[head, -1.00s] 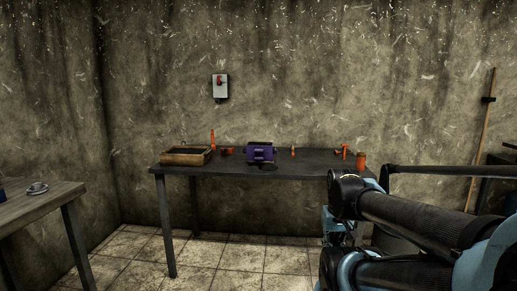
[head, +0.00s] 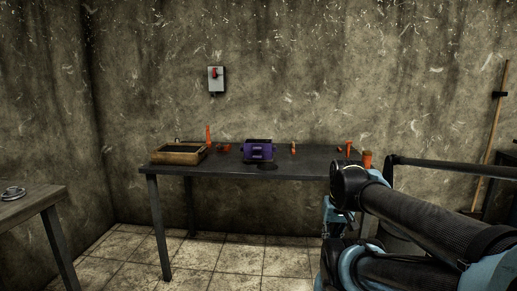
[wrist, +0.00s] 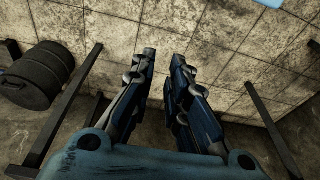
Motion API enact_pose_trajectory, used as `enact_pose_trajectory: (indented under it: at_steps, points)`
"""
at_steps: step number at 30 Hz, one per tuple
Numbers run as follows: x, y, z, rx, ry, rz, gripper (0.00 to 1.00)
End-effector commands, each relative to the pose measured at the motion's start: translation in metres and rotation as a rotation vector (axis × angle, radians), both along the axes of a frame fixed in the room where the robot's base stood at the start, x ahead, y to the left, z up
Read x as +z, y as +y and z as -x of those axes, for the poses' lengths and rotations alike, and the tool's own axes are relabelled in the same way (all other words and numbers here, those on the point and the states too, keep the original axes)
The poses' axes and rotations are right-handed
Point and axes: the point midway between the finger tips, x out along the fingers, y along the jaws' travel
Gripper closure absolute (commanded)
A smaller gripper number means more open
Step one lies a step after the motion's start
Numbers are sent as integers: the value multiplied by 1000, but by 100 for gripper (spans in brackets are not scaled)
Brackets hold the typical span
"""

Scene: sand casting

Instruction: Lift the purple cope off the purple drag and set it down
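A purple flask, cope and drag together as far as I can tell, (head: 258,151) stands on the dark table (head: 225,170) against the back wall in the head view. It is small there, and I cannot make out the seam between its halves. My gripper (wrist: 165,58) shows in the wrist view with its two fingers apart and nothing between them, over the tiled floor. It is away from the flask, which is not in the wrist view. In the head view my arm fills the lower right and the gripper itself is not clearly seen.
On the dark table are a wooden box (head: 179,155) at left, orange tools (head: 208,137), a dark round disc (head: 267,166) before the flask, and an orange can (head: 367,159) at right. Another table (head: 30,203) stands at left. A dark barrel (wrist: 37,75) shows in the wrist view.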

Motion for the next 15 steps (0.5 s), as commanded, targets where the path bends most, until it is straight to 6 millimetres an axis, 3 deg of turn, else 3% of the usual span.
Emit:
enact_pose_trajectory:
  at_steps: [15]
  points:
    - [46, 84, -116, -66, -120, -436, 85]
